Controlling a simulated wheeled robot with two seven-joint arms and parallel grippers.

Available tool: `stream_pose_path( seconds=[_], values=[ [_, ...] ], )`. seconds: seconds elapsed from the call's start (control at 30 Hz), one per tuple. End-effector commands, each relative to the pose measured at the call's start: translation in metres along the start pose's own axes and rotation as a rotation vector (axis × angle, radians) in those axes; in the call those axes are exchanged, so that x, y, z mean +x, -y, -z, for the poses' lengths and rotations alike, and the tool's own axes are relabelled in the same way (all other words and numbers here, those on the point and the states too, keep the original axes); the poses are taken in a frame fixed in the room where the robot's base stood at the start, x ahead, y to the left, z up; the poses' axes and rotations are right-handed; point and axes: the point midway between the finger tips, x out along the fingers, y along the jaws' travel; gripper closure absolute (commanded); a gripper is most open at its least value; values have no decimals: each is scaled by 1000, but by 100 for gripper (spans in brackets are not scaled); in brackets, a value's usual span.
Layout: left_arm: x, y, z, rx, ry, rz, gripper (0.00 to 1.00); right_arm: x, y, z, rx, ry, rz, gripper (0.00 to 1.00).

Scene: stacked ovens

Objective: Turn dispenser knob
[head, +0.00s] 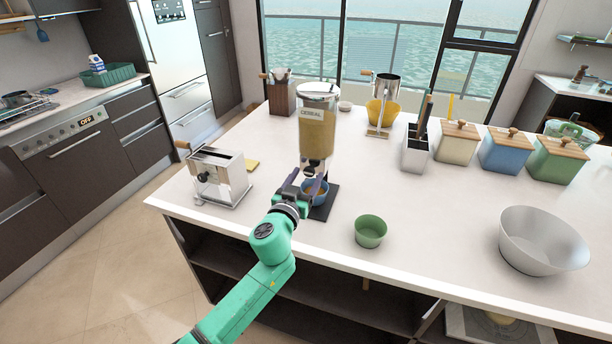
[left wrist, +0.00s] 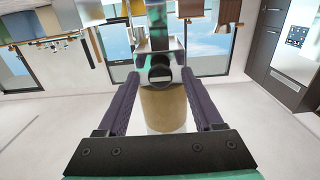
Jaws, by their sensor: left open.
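The cereal dispenser (head: 317,122) stands on the island counter, with a clear container of tan cereal labelled CEREAL. Its dark round knob (left wrist: 160,76) shows in the left wrist view, below the metal part and in front of the cereal container, which appears upside down there. My left gripper (head: 309,186) is at the front of the dispenser's lower part. In the left wrist view its two purple fingers (left wrist: 160,73) are spread, one on each side of the knob, with gaps visible. Whether the fingertips reach past the knob is unclear. My right gripper is not in view.
A blue bowl (head: 320,197) sits under the dispenser, partly hidden by my gripper. A green bowl (head: 370,232) is to the right, and a metal machine (head: 219,176) to the left. A large metal bowl (head: 542,240) stands further right. Counter between the bowls is clear.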

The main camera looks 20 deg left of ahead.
Motion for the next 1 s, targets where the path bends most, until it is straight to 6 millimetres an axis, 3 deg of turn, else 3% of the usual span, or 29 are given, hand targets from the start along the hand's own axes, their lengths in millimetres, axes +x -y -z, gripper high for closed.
stream_pose_path(
  seconds=[0.2, 0.23, 0.4, 0.77, 1.0],
  values=[
    [1, 0, 0, 0, 1, 0, 32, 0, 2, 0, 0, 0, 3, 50],
    [1, 0, 0, 0, 1, 0, 40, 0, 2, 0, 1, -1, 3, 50],
    [1, 0, 0, 0, 1, 0, 100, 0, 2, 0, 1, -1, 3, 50],
    [0, 0, -1, 35, 1, 0, 100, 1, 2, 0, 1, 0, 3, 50],
    [0, 0, -1, 161, 1, 0, 100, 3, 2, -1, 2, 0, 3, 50]
  ],
)
